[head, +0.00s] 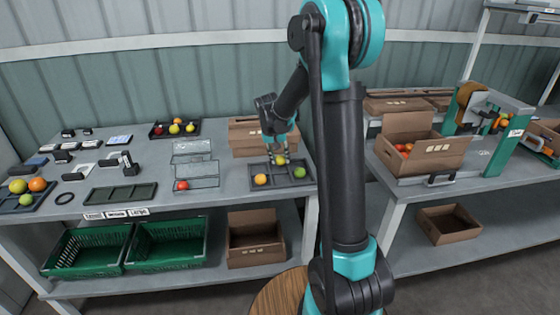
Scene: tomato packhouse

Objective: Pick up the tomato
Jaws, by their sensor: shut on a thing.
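My gripper (279,152) points down over a dark tray (284,184) at the middle of the bench. It is shut on a small yellow-green tomato (280,160) at the tray's back edge. I cannot tell whether this tomato touches the tray or hangs just above it. A red tomato (182,185) sits in a clear open punnet (204,183) left of the tray.
A cardboard box (250,137) stands behind the tray. A dark tray (157,134) with several tomatoes is at the back left, another (14,205) at the far left. An open carton (440,158) with tomatoes stands right. Green crates (165,262) are on the lower shelf.

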